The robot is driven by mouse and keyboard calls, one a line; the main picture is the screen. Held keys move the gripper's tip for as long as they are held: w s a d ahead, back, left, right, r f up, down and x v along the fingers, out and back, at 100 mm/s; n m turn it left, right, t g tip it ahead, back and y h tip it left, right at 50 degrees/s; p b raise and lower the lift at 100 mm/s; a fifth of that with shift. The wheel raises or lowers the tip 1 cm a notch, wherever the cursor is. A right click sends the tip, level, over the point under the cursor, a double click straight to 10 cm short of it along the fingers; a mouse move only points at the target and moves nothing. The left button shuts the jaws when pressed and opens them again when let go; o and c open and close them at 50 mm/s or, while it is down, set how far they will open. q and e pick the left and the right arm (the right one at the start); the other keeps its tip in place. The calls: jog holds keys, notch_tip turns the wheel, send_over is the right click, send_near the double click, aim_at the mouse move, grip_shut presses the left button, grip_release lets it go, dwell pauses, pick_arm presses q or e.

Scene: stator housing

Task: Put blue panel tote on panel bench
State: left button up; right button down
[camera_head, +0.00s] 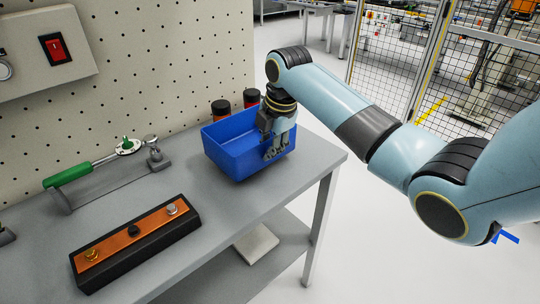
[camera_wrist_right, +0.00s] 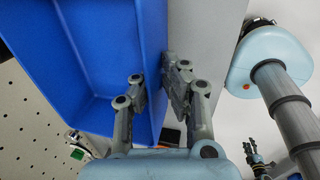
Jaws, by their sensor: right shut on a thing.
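The blue tote (camera_head: 236,155) is an open box at the right end of the grey bench (camera_head: 205,240), seen in the head view. It looks slightly tilted, and I cannot tell whether its base touches the bench top. My right gripper (camera_head: 275,150) is shut on the tote's right wall. In the right wrist view the tote (camera_wrist_right: 85,50) fills the upper left, with its wall between the fingers of the gripper (camera_wrist_right: 155,90). The tote looks empty where its inside shows. My left gripper is not in the head view.
A black box with an orange top (camera_head: 135,235) and a green-handled tool (camera_head: 68,175) on a stand lie left on the bench. Two dark jars (camera_head: 221,108) stand behind the tote. A pegboard (camera_head: 150,60) rises at the back. The bench's right edge is close to the tote.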

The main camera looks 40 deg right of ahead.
jog(key=shift+s+x, duration=0.15)
jog(key=shift+x, duration=0.5)
jog(key=shift+s+x, duration=0.15)
jog(key=shift+x, duration=0.45)
jog(key=shift+f, duration=0.15)
jog(key=c, duration=1.5)
grip_release()
jog(key=shift+s, duration=0.1)
jog(key=v, duration=1.2)
